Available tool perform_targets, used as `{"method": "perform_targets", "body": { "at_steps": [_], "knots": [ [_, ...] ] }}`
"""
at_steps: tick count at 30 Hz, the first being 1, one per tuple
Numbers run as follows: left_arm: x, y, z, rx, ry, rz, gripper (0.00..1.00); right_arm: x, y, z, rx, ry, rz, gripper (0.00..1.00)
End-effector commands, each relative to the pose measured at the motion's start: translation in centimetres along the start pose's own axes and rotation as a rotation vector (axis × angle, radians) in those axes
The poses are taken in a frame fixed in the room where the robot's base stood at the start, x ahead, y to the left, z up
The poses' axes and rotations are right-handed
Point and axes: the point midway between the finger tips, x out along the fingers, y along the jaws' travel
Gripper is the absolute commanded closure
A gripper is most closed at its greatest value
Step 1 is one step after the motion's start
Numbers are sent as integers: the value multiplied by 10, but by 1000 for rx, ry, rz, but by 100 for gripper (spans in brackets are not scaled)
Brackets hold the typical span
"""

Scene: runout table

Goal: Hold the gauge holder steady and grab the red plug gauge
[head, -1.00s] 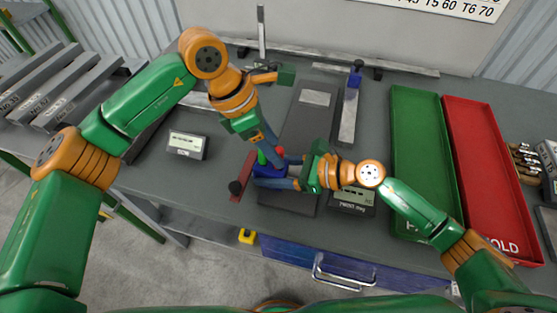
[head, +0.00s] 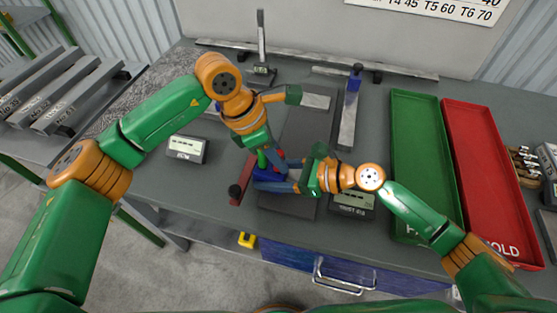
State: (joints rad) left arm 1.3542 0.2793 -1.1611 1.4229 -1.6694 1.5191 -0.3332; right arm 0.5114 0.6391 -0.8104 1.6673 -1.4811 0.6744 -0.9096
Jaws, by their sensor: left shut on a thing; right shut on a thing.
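The blue gauge holder (head: 266,174) sits on the dark plate near the table's front. A green plug gauge (head: 262,159) stands upright in its left part. My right gripper (head: 275,186) comes in from the right, low down, and is shut on the holder. My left gripper (head: 279,160) reaches down from above at the holder's right part and is shut. Its fingers cover the spot where the red plug gauge stood, so the gauge itself is hidden between them. I cannot tell whether it is still seated in the holder.
A red bar with a dark knob (head: 235,192) lies just left of the holder. A grey display box (head: 187,148) stands farther left, another (head: 352,202) under my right wrist. Green (head: 402,160) and red (head: 485,170) trays lie right. A stand (head: 262,70) is behind.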

Motion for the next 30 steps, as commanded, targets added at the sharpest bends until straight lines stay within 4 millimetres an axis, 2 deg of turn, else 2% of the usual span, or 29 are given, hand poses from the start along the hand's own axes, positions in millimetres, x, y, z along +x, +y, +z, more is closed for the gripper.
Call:
{"method": "perform_targets", "body": {
  "at_steps": [9, 12, 21, 22, 25, 30],
  "knots": [
    [-70, -3, 29, 1, -1, 3, 100, 0, -1, 1, -1, -2, -4, 100],
    [-84, -3, 35, 0, 0, 2, 100, 0, -1, 1, -1, -2, -4, 100],
    [-91, -4, 37, 0, 1, 0, 100, 0, -1, 1, -1, -2, -3, 100],
    [-91, -4, 37, 0, 1, 0, 100, 0, -1, 1, -2, -2, -3, 32],
    [-90, -4, 37, 0, 0, 0, 100, 0, -1, 1, -1, -2, -2, 5],
    [-90, -4, 37, 0, 0, 0, 100, 0, 0, 0, -1, -1, -1, 5]
  ]
}}
